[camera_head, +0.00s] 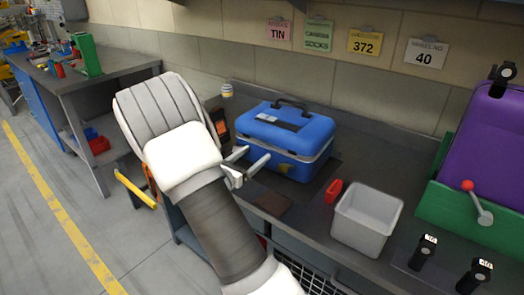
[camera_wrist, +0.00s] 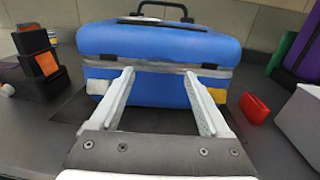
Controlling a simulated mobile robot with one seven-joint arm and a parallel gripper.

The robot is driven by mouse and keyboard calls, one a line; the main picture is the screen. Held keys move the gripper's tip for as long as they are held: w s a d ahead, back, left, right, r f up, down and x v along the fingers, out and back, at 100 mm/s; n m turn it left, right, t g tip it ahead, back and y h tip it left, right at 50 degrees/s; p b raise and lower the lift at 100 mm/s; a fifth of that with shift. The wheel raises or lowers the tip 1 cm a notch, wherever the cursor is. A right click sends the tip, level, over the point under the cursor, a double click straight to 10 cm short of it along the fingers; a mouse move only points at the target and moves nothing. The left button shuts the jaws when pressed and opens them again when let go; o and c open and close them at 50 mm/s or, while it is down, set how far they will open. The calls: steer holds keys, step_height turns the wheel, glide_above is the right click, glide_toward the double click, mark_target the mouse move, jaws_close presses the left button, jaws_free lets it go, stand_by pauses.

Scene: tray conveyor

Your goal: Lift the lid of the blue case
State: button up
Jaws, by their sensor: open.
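The blue case (camera_head: 287,139) stands on the grey workbench with its lid down and a black handle (camera_head: 291,103) on top. It also fills the upper middle of the wrist view (camera_wrist: 160,47), where a grey seam (camera_wrist: 160,67) runs between lid and body. My gripper (camera_head: 251,155) is at the front left side of the case in the head view. In the wrist view my gripper (camera_wrist: 161,76) is open, its two fingers pointing at the case front near the seam. Nothing is between the fingers. I cannot tell whether the fingertips touch the case.
A red object (camera_head: 333,191) and a white bin (camera_head: 366,219) stand right of the case. A purple case (camera_head: 488,150) in a green tray (camera_head: 455,195) is farther right. Orange-and-black items (camera_wrist: 38,63) stand left of the case. The wall is close behind.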

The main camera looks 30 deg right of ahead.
mark_target(265, 146)
steer(key=shift+x, duration=2.4)
jaws_close()
